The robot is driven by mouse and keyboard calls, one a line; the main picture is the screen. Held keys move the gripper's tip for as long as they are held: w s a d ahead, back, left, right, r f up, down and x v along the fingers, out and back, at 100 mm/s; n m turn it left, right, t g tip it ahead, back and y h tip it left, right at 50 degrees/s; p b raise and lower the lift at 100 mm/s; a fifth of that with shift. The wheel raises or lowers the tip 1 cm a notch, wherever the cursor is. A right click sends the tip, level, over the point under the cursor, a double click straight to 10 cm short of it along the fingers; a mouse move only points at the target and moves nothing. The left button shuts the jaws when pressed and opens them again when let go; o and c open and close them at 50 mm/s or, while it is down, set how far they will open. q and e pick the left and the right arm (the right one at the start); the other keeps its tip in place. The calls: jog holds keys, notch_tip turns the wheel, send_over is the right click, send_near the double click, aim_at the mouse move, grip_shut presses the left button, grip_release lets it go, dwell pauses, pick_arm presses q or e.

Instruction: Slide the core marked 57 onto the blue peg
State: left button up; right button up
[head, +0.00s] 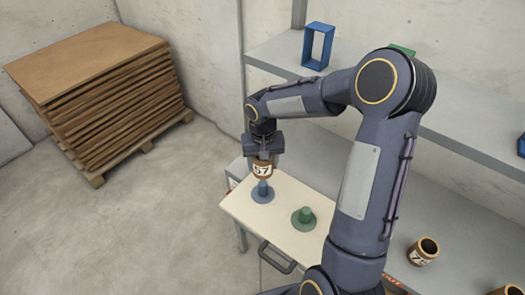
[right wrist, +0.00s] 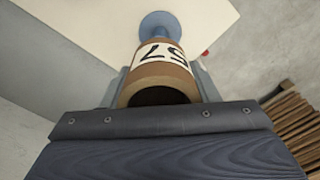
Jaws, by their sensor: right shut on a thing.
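The core marked 57 (head: 262,169) is a short brown tube with a white label. My right gripper (head: 263,156) is shut on it and holds it upright, just above the blue peg (head: 262,189) on the cream board. In the right wrist view the core (right wrist: 162,70) sits between the fingers, and the blue peg's base (right wrist: 159,22) shows beyond it. The core hides the peg's top there, so I cannot tell whether the peg's tip is inside the core. My left gripper is not in view.
A green peg (head: 304,217) stands on the same cream board (head: 281,222), right of the blue one. A core marked 75 (head: 424,251) stands on the grey surface at right. A blue frame (head: 318,46) is on the back shelf. Stacked brown sheets (head: 100,90) lie on a pallet at left.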

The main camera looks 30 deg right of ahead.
aim_at(263, 182)
jog(key=shift+s+a+f, duration=0.1)
jog(key=shift+s+f, duration=0.05)
jog(key=shift+f, duration=0.1)
jog(key=shift+f+b, duration=0.25)
jog(key=shift+b, duration=0.15)
jog(key=shift+f+b, duration=0.35)
jog(key=shift+f, duration=0.2)
jog(key=shift+f+b, duration=0.8)
jog(key=shift+f, duration=0.4)
jog(key=shift+f+b, duration=2.95)
jog(key=shift+f, duration=0.45)
jog(key=o, duration=1.1)
